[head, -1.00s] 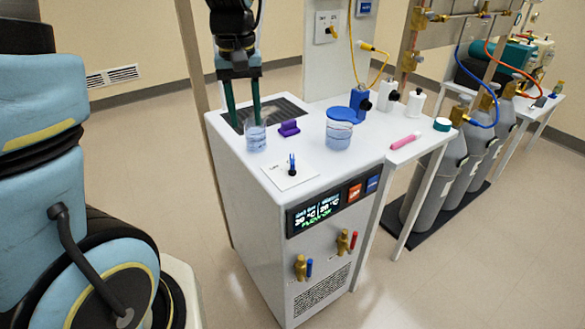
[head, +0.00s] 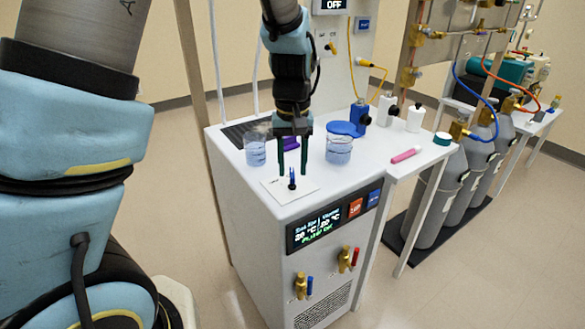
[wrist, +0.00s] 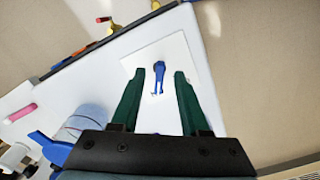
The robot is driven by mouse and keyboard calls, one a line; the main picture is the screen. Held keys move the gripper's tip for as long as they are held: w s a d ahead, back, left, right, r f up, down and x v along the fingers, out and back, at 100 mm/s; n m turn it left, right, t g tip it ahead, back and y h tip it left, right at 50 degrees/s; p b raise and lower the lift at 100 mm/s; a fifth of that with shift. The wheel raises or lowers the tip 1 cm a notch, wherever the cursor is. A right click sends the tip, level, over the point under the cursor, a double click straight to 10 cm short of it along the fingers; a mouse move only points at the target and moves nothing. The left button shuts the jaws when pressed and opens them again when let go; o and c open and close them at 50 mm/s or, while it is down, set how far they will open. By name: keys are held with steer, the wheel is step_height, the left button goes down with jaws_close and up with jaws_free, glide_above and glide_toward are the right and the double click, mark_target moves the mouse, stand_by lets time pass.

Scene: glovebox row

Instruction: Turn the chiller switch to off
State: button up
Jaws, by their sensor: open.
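The chiller (head: 250,225) is a white cabinet with a lit display (head: 318,222) on its front. The chiller switch (head: 292,180) is a small blue lever on a white plate (head: 308,187) on top of the cabinet. My gripper (head: 292,173) is open just above the plate, with its two green fingers pointing down, one to each side of the switch. In the wrist view the blue switch (wrist: 159,77) shows between and a little beyond the fingertips of my gripper (wrist: 168,75), apart from both. Small lettering by the switch is too small to read.
Beakers with bluish liquid (head: 255,150) (head: 339,148) and a purple item (head: 290,144) stand behind my gripper. A blue disc-shaped lid (head: 345,129), bottles (head: 386,108) and a pink marker (head: 406,155) are to the right. Brass valves (head: 300,286) project from the cabinet front.

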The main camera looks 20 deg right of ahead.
steer(key=shift+f, duration=0.85)
steer(key=shift+c, duration=0.2)
jaws_close()
